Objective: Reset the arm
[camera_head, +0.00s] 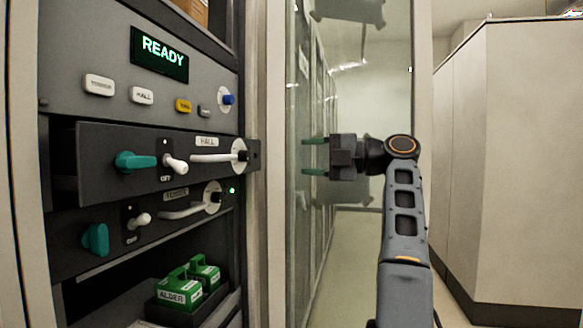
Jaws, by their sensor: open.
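My gripper (314,156) is in front of the glass door, right of the rack. Its two teal fingers point left and stand apart, with nothing between them. My arm rises from the bottom right and bends at the wrist. The gripper is clear of the rack's units by a short gap in the picture; the exact depth to the glass cannot be told.
The rack at left has a READY display (160,53), several buttons, a HALL unit (110,165) sticking out, a lower unit (90,215) with a green light, and green ALDER blocks (179,290) below. A pale cabinet (505,160) stands right. A glass panel (350,110) is behind the gripper.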

